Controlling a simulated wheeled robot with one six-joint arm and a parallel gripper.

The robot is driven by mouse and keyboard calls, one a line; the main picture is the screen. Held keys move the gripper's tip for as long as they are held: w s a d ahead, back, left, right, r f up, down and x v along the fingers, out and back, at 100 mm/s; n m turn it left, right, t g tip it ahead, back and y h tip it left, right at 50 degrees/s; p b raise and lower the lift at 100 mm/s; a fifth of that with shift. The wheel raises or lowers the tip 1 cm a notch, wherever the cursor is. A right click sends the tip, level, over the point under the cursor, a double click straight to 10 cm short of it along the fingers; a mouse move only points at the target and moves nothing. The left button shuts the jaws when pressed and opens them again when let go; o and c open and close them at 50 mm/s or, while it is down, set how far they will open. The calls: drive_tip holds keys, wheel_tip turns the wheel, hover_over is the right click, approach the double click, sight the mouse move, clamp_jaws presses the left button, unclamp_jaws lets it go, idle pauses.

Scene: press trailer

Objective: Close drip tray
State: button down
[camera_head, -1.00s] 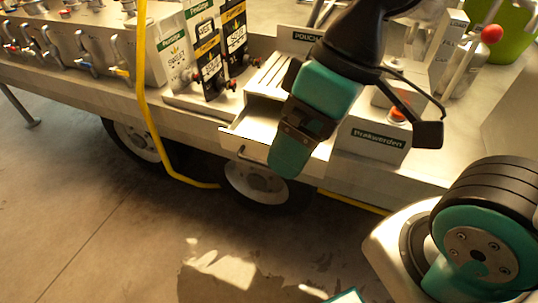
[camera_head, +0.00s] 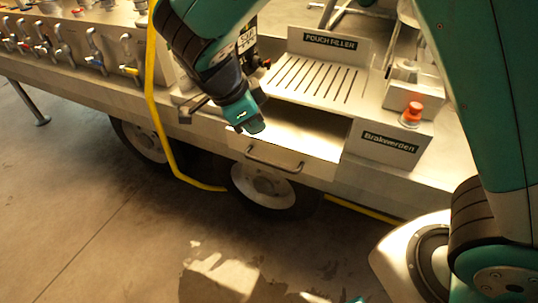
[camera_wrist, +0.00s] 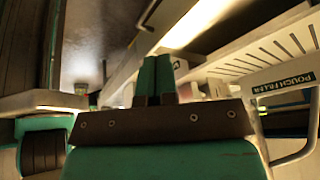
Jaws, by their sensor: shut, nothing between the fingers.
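The drip tray (camera_head: 305,133) is a metal drawer under a slotted top beside the "Pouch filler" sign. It stands pulled out toward the front, with its inside showing. Its front panel carries a bar handle (camera_head: 275,163). My gripper (camera_head: 247,125) is shut and empty, at the left end of the tray, close to its front panel. I cannot tell whether it touches the tray. In the wrist view the two green fingers (camera_wrist: 156,78) lie together, pointing ahead, and the slotted top is to their right.
The slotted top (camera_head: 315,82) lies behind the tray. A box with a red button (camera_head: 411,115) and a dark label stands right of it. A yellow hose (camera_head: 152,100) hangs at the left, near my arm. Several taps (camera_head: 95,45) line the trailer's left side.

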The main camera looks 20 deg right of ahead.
wheel_tip(320, 180, down, 3)
drive_tip(key=w+a+m+h, duration=0.1)
drive_tip(key=a+m+h, duration=0.1)
drive_tip(key=m, duration=0.5)
approach(279, 159)
drive_tip(key=x, duration=0.5)
drive_tip(key=shift+f, duration=0.2)
